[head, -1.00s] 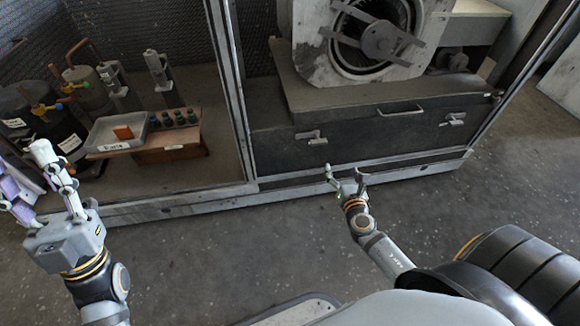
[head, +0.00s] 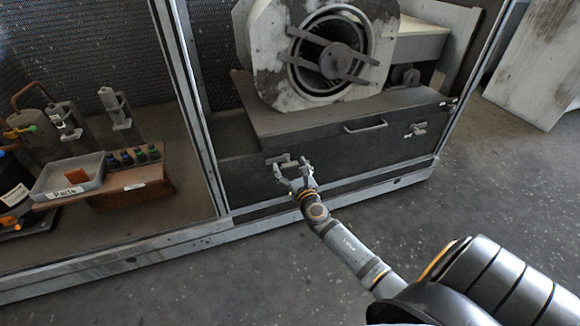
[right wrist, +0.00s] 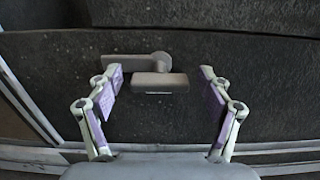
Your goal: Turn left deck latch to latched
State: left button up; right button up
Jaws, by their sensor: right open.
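The left deck latch (head: 282,161) is a small grey handle on the left of the dark deck front. In the right wrist view the latch (right wrist: 137,61) has a lever lying level, pointing left from its round pivot, above a short block (right wrist: 160,82). My right gripper (head: 292,174) is at the deck front, just below and in front of the latch. In the right wrist view its purple-padded fingers (right wrist: 160,90) are spread wide, one on each side of the block, and hold nothing. My left gripper is out of view.
A second latch (head: 416,129) sits on the right of the deck front, with a bar handle (head: 365,126) between them. The blower housing (head: 325,55) stands above. A frame post (head: 190,100) rises to the left. A parts tray (head: 66,184) is farther left.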

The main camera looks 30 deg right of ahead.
jog(key=shift+w, duration=0.25)
jog(key=shift+c, duration=0.2)
grip_shut()
